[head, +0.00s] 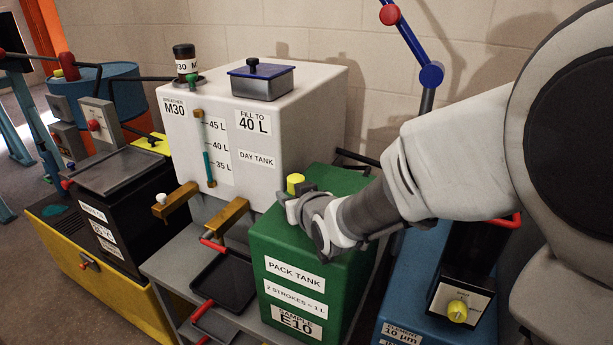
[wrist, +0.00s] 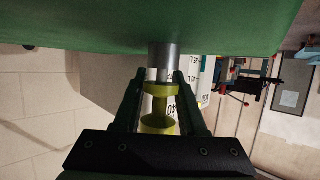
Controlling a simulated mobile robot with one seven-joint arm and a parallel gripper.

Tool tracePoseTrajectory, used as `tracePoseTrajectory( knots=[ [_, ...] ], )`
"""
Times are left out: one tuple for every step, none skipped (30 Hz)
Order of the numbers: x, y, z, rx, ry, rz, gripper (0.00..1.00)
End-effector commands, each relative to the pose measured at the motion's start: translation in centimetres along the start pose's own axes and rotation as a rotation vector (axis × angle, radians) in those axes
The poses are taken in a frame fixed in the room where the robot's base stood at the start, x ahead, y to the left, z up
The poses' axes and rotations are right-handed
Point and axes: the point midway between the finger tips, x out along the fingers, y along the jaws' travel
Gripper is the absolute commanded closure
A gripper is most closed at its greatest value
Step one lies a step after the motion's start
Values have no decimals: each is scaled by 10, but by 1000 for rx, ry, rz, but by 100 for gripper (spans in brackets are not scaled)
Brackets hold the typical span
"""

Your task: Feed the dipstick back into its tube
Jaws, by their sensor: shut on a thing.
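The green pack tank (head: 315,265) stands in the middle of the head view. The dipstick's yellow handle (head: 295,183) shows above its top, at my gripper (head: 291,205). In the wrist view my gripper (wrist: 162,90) is shut on the yellow spool-shaped handle (wrist: 158,124), one dark finger on each side. A short grey tube (wrist: 163,58) rises from the green tank top. The handle's collar is in line with the tube and appears to meet its mouth. No bare dipstick rod shows; I cannot tell if the handle is fully seated.
The white day tank (head: 240,140) stands close behind and left of the green tank, with a grey box (head: 262,82) on top. A blue filter unit (head: 400,310) is at the right. A black drip tray (head: 223,280) lies at front left.

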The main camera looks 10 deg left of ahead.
Motion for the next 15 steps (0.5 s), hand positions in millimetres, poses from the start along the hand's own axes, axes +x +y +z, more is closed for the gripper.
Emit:
tracePoseTrajectory(
  knots=[
    [-2,0,-5,0,2,0,100],
    [-2,0,-6,0,2,0,100],
    [-3,0,-7,0,2,0,100],
    [-3,0,-8,0,2,0,100],
    [-4,0,-10,0,2,0,100],
    [-4,0,-11,0,2,0,100],
    [-5,0,-12,0,2,0,100],
    [-5,0,-13,0,2,0,100],
    [-6,0,-15,0,2,0,100],
    [-6,0,-16,0,2,0,100],
    [-7,0,-17,0,2,0,100],
    [-7,0,-18,0,2,0,100],
    [-8,0,-20,0,2,0,100],
    [-8,0,-21,0,2,0,100],
    [-9,0,-22,0,3,0,100]
  ],
)
